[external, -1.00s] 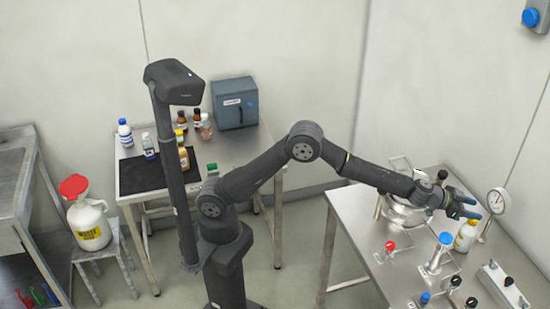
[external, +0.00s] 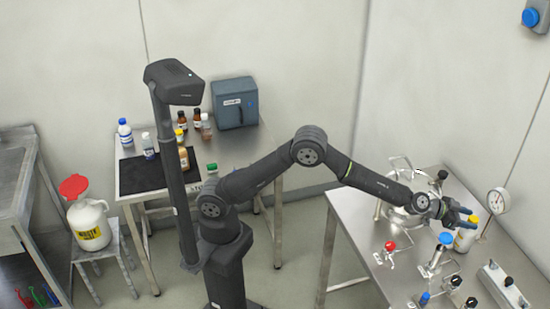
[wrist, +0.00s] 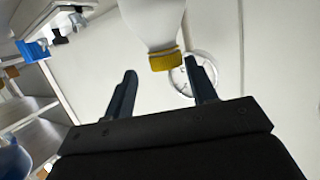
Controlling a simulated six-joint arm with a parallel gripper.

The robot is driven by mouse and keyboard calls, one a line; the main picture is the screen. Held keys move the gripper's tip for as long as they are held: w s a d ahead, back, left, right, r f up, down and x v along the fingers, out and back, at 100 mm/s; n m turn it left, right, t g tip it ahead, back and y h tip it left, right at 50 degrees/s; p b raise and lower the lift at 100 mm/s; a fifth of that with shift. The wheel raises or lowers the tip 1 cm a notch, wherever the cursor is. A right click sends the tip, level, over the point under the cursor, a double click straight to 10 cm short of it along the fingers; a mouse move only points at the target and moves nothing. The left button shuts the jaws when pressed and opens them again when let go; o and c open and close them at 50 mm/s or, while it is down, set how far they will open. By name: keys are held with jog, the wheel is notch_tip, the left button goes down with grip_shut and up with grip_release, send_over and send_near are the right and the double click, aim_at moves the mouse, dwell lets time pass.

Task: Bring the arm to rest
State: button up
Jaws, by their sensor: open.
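My gripper (external: 468,217) is over the steel bench on the right, with my arm stretched out toward it. In the wrist view my gripper (wrist: 161,70) has its two dark fingers apart, with nothing held between them. A white bottle with a yellow cap (external: 465,238) stands on the bench just below and beside the fingers in the external view. In the wrist view the white bottle (wrist: 154,20) appears cap down, beyond the fingers and overlapping the gap between them. I cannot tell how close the fingers are to it.
On the right bench (external: 355,215) are a steel vessel (external: 398,212), a red-knobbed valve (external: 390,246), a blue-knobbed valve (external: 445,239) and a gauge (external: 497,200). The left table holds several bottles and a blue-grey box (external: 235,103). A white jug (external: 89,225) stands on a stool.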

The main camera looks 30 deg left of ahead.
aim_at(467, 218)
jog(key=shift+f, duration=0.65)
jog(key=shift+x, duration=2.55)
jog(key=shift+r, duration=0.55)
jog(key=shift+r, duration=0.15)
